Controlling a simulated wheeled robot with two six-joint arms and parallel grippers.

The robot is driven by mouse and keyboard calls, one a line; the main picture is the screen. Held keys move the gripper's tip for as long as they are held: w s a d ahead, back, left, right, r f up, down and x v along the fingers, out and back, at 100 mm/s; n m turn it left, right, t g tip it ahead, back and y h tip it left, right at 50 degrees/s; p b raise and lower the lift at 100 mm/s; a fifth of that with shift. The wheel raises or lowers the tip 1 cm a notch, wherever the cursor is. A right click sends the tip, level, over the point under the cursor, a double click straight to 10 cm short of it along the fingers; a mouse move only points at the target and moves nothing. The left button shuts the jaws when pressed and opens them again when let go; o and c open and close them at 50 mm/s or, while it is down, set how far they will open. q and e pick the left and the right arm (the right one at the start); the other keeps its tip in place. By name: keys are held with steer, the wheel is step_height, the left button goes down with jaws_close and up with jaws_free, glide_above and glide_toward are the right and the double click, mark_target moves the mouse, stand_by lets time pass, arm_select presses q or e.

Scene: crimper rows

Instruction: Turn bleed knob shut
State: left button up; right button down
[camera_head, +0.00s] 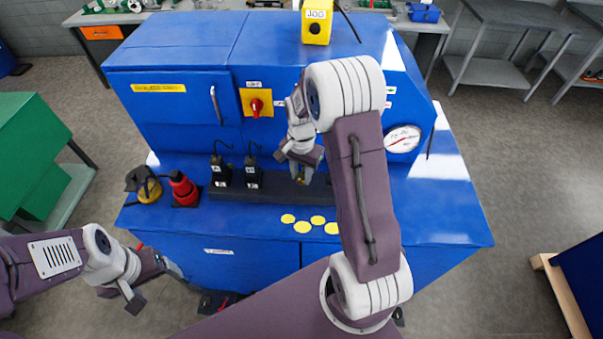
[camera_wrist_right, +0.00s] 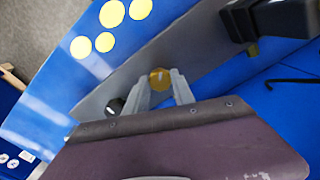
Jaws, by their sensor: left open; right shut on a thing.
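A small round brass-coloured knob (camera_wrist_right: 160,79), which looks like the bleed knob, sits at the grey strip along the blue machine's ledge. My right gripper (camera_wrist_right: 162,87) is shut on it, with one finger on each side. In the head view my right gripper (camera_head: 303,177) reaches down to the strip, and its wrist and arm hide most of the knob. How far the knob is turned cannot be told. My left gripper (camera_head: 158,287) is open and empty, low at the left, in front of the machine and apart from it.
Two black blocks (camera_head: 221,172) with cables stand on the strip left of my right gripper. Several yellow discs (camera_head: 303,227) lie in front. A red switch (camera_head: 256,105), a pressure gauge (camera_head: 403,139) and a yellow JOG box (camera_head: 317,22) are on the machine. The ledge's right side is clear.

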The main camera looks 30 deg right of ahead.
steer(key=n, duration=0.4)
steer(key=shift+w+r+n, duration=0.15)
steer(key=shift+n, duration=1.65)
steer(key=c, duration=1.4)
jaws_free()
steer(key=o, duration=0.3)
steer(key=shift+o, duration=0.2)
steer(key=shift+s, duration=0.2)
